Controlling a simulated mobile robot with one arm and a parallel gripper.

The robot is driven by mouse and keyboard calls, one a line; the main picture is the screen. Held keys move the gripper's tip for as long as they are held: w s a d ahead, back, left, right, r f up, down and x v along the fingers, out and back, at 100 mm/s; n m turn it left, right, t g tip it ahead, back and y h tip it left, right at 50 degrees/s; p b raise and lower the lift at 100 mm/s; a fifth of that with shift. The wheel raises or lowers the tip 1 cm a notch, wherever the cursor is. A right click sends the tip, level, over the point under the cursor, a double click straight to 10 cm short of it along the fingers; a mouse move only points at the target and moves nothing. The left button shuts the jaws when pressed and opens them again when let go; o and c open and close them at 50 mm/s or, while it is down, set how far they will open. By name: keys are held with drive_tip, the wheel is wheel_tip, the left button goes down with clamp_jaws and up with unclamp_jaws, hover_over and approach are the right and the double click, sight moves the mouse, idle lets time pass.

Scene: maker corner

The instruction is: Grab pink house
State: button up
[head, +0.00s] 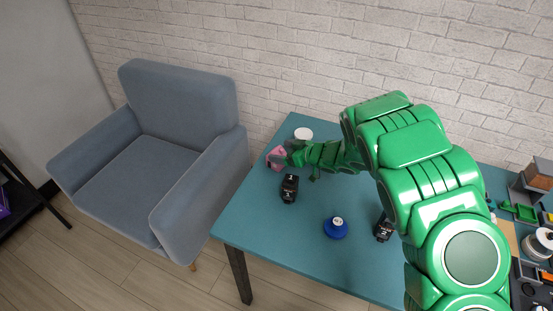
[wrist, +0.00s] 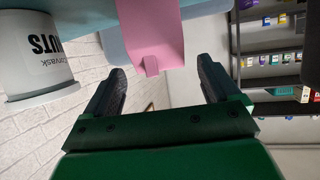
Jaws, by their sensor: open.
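The pink house (head: 274,157) stands near the far left edge of the teal table (head: 290,239). In the wrist view the pink house (wrist: 146,38) is at the top middle, ahead of the fingertips and partly cut off by the frame edge. My gripper (wrist: 162,82) is open, with its two dark fingers apart and nothing between them. In the head view my gripper (head: 287,156) is right beside the house and covers part of it. I cannot tell whether they touch.
A white cup (head: 303,134) stands behind the gripper; it also shows in the wrist view (wrist: 32,55). Black blocks (head: 289,189) and (head: 383,228) and a blue round object (head: 336,228) lie on the table. A grey armchair (head: 160,150) stands left. Clutter fills the right end.

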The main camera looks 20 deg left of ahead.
sight(278, 151)
drive_tip(key=shift+x, duration=1.65)
drive_tip(key=c, duration=1.1)
